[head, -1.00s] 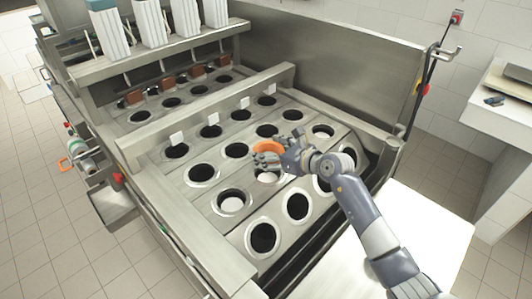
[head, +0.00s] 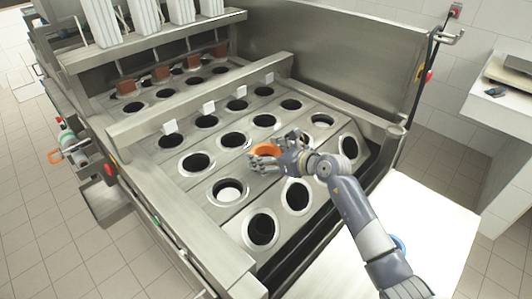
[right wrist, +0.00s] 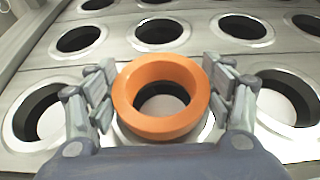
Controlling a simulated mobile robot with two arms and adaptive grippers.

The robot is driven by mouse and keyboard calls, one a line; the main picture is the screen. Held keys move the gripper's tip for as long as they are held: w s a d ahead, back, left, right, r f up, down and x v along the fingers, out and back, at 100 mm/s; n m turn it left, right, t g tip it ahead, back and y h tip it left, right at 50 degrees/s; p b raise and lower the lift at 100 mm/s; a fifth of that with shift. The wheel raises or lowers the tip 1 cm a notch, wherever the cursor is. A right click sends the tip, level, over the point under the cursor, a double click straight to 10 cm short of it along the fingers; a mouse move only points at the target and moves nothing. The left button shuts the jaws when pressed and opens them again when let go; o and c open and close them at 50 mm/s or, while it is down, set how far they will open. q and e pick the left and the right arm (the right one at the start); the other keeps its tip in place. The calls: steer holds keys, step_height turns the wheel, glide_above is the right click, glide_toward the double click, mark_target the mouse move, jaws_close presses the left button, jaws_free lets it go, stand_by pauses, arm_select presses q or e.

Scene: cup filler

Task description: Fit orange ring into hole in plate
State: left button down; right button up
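The orange ring (right wrist: 161,72) is between the two fingers of my right gripper (right wrist: 165,98) in the right wrist view. The fingers press on its left and right sides. Through the ring I see a dark hole with a pale rim in the metal plate; the ring appears over this hole, but I cannot tell whether it touches the plate. In the head view the ring (head: 266,150) shows beside the right gripper (head: 263,160), among the plate's holes. The plate (head: 222,164) is grey metal with rows of round holes. My left gripper is not in view.
A raised metal bar (head: 200,100) crosses the machine behind the plate, with small white tags on it. White cup stacks (head: 103,22) stand at the back. A steel wall (head: 330,75) bounds the far right side. A white table (head: 425,225) is at the lower right.

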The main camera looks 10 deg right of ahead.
steer(key=shift+o, duration=1.4)
steer(key=v, duration=1.2)
